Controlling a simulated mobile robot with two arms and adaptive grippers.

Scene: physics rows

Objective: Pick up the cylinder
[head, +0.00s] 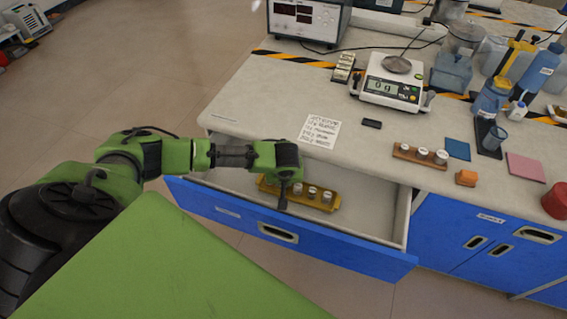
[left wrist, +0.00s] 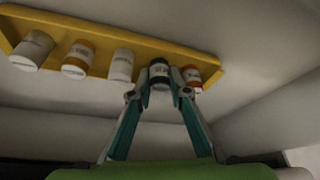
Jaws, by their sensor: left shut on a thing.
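A yellow tray (head: 334,207) lies in the open drawer and holds a row of small cylinders. It also shows in the left wrist view (left wrist: 140,42). My left gripper (head: 283,204) reaches down into the drawer over the tray's left part. In the left wrist view its fingers (left wrist: 160,88) are shut on a dark cylinder (left wrist: 159,72) with a pale label. A white cylinder (left wrist: 121,65) and a red-banded cylinder (left wrist: 192,76) stand on either side of it. I cannot tell whether the held cylinder is clear of the tray. My right gripper is not in view.
The blue drawer front (head: 330,252) and the counter edge bound the space around my left arm. On the counter are a scale (head: 390,88), a paper note (head: 320,131), a brown rack (head: 405,153) with white-topped cylinders and an orange block (head: 466,178).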

